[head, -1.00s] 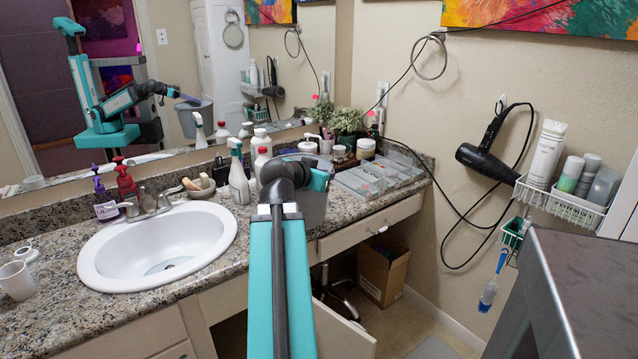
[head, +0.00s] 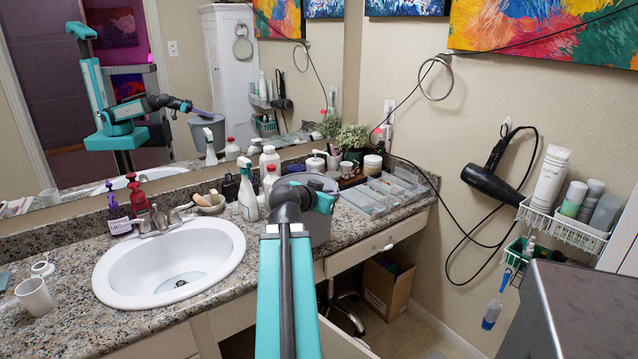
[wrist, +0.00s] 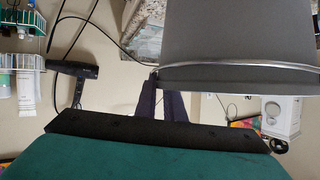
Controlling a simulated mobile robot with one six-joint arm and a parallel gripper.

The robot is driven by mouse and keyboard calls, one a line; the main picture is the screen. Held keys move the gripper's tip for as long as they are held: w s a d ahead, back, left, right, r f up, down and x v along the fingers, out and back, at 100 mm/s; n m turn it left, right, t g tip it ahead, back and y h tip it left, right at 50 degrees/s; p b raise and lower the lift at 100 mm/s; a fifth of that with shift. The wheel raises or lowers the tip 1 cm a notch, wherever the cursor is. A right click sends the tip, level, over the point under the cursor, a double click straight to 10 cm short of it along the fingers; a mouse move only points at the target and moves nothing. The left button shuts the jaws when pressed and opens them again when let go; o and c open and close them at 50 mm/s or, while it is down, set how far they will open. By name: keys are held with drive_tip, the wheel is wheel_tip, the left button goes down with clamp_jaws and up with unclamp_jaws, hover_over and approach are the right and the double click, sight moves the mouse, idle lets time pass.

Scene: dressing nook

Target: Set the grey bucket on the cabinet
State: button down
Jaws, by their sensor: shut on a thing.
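The grey bucket (head: 319,226) hangs in front of the counter in the head view, partly hidden behind my arm. It fills the upper right of the wrist view (wrist: 238,45), with its metal handle across it. My gripper (wrist: 162,102) is shut on the bucket at its rim or handle; the exact contact is unclear. The mirror also shows the bucket held out level at my arm's end. A dark grey-topped cabinet (head: 592,305) stands at the lower right of the head view, its top bare where it shows.
The granite counter (head: 215,305) holds a sink (head: 170,262), bottles, a plant (head: 352,137) and clear trays (head: 385,193). A hair dryer (head: 492,175) and a wire basket (head: 565,228) hang on the right wall. A cardboard box (head: 387,282) sits under the counter.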

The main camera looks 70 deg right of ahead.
sight(319, 179)
drive_tip(key=shift+w+d+r+p, duration=0.1)
drive_tip(key=shift+w+d+p, duration=0.2)
drive_tip(key=shift+p, duration=1.7)
drive_tip(key=shift+w+d+f+p, duration=0.25)
drive_tip(key=shift+w+d+p, duration=0.15)
drive_tip(key=shift+w+d, duration=1.15)
drive_tip(key=shift+w+d+f+p, duration=0.35)
drive_tip(key=shift+w+d, duration=0.6)
drive_tip(key=shift+d, duration=1.25)
drive_tip(key=shift+w+d+f+p, duration=0.2)
drive_tip(key=shift+w+d+p, duration=0.25)
drive_tip(key=shift+w+d, duration=1.1)
drive_tip(key=shift+s+d, duration=0.3)
drive_tip(key=shift+f+p, duration=0.45)
drive_tip(key=shift+f, duration=1.45)
drive_tip(key=c, duration=1.8)
unclamp_jaws()
drive_tip(key=shift+c, duration=0.2)
drive_tip(key=b+v, duration=0.2)
drive_tip(key=v, duration=1)
